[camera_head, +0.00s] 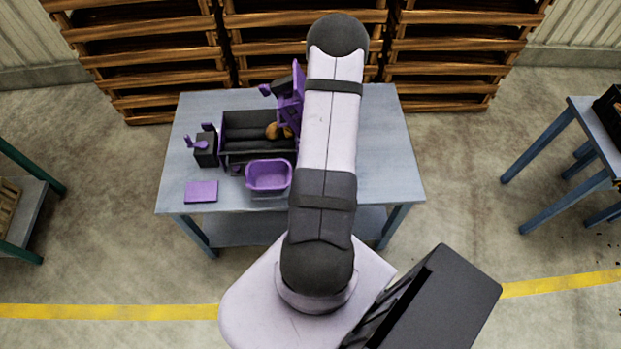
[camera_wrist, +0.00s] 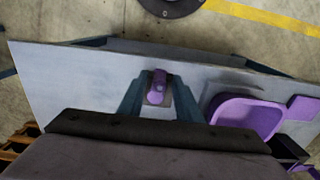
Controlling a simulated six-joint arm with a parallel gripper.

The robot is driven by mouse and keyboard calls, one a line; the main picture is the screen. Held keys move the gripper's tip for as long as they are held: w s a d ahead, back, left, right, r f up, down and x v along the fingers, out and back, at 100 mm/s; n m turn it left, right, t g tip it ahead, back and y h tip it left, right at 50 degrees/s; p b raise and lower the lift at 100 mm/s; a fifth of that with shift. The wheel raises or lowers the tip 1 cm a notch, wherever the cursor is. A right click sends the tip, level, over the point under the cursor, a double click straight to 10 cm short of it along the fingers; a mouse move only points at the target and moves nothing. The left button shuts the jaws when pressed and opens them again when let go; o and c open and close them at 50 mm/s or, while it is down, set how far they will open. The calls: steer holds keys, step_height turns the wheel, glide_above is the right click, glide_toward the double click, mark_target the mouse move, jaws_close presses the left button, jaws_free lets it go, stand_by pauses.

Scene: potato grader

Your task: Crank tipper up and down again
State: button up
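The purple tipper (camera_head: 289,97) stands steeply tilted at the right end of the dark grader trough (camera_head: 240,132), partly hidden by my arm. A brown potato or potatoes (camera_head: 277,131) lie in the trough beside it. My gripper is hidden behind my arm in the head view. In the wrist view, the two teal fingers of my gripper (camera_wrist: 158,100) stand apart, with a purple, crank-like part (camera_wrist: 157,86) between their tips. I cannot tell whether the fingers touch it or merely surround it. The rest of the crank is hidden.
A purple bin (camera_head: 268,176) stands in front of the trough. A flat purple plate (camera_head: 202,191) lies at the front left, near a small dark box with a purple handle (camera_head: 205,147). The blue-grey table (camera_head: 390,165) is clear on the right. Wooden racks (camera_head: 455,50) stand behind.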

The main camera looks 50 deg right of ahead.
steer(key=shift+r+p, duration=2.55)
steer(key=shift+r, duration=0.7)
steer(key=shift+s+a, duration=0.15)
steer(key=shift+a, duration=0.05)
steer(key=s+a+r+m+g+y, duration=0.1)
steer(key=s+a+r+g+y, duration=0.2)
steer(key=a, duration=0.4)
steer(key=s+a+r+y, duration=0.2)
steer(key=s+a+r, duration=0.1)
steer(key=s+a, duration=0.3)
steer(key=w+a+r+n+t+h, duration=0.1)
steer(key=w+a+r+n+h, duration=0.1)
steer(key=w+a+r+n, duration=0.3)
steer(key=w+a+r+n+t+h, duration=0.2)
steer(key=w+a+r+n, duration=0.3)
steer(key=r, duration=0.7)
steer(key=w+a+h, duration=0.1)
steer(key=w+a, duration=0.1)
steer(key=a, duration=0.1)
steer(key=shift+a, duration=0.2)
